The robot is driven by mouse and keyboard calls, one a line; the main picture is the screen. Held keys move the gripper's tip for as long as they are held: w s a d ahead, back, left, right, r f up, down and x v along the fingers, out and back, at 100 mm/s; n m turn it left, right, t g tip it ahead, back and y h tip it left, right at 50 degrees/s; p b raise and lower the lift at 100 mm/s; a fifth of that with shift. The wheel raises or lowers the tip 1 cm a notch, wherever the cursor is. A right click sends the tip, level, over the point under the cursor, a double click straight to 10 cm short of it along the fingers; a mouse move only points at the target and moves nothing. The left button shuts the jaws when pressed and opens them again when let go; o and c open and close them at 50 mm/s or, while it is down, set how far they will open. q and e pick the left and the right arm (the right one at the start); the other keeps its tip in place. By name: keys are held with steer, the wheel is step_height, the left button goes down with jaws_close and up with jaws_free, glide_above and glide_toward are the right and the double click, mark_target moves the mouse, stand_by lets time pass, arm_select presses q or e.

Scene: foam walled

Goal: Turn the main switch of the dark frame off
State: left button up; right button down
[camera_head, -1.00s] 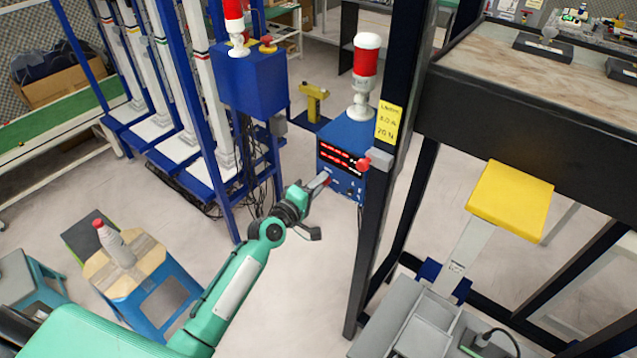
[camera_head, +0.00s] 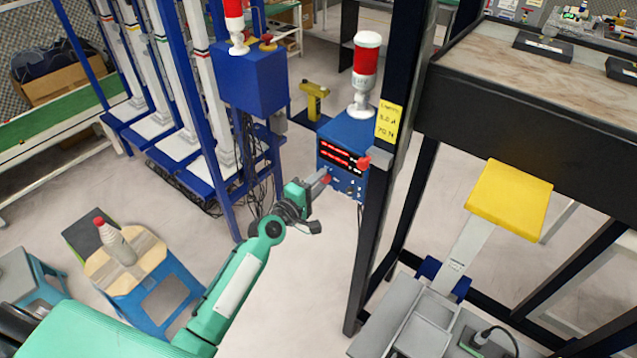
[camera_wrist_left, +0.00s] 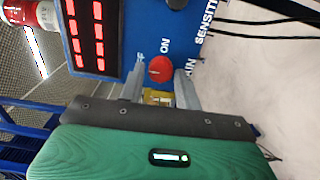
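The blue control box (camera_head: 343,150) with lit red displays is fixed beside the dark frame (camera_head: 378,180). Its red main switch knob (camera_wrist_left: 160,69) shows in the left wrist view, with ON and OFF lettering beside it. I cannot tell which label the knob points to. My left gripper (camera_wrist_left: 162,78) is open, with its two grey fingers on either side of the knob. A small gap seems to show around the knob; contact is not clear. In the head view the left gripper (camera_head: 319,181) is at the box's lower front. My right gripper is not in view.
A red mushroom button (camera_head: 364,163) sticks out at the box's right edge. A red and white beacon (camera_head: 366,68) stands on top. The blue rack (camera_head: 252,80) is close on the left. A stool (camera_head: 130,265) with a bottle (camera_head: 115,243) is at lower left.

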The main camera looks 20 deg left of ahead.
arm_select(q)
steer(key=shift+o, duration=1.1)
steer(key=b+v, duration=0.3)
steer(key=v, duration=1)
steer(key=shift+s, duration=0.4)
steer(key=shift+a, duration=0.1)
